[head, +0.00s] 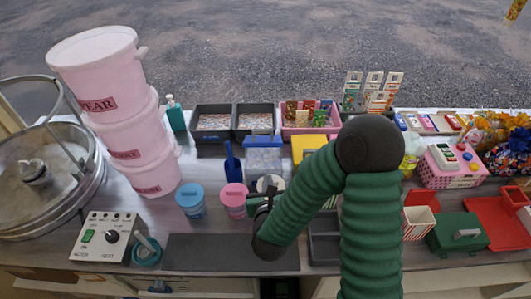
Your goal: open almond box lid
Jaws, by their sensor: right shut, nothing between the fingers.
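No label that reads almond can be made out, so I cannot tell for sure which container is the almond box. A clear box with a blue lid (263,141) stands mid-table, and its lid looks closed. A yellow box (307,144) stands to its right, partly hidden by my right arm. My right gripper (264,196) is shut and empty, low over the middle of the table. It is nearer the front than the clear box, beside a pink-lidded tub (233,198) and a white round item (270,183). My left gripper is not in view.
Stacked pink buckets (140,145) and a steel floss pan (45,185) fill the left. A blue-lidded tub (190,199), a control box (105,237) and a dark mat (215,252) are near the front. A green box (457,232) stands right. Dark trays (212,136) line the back.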

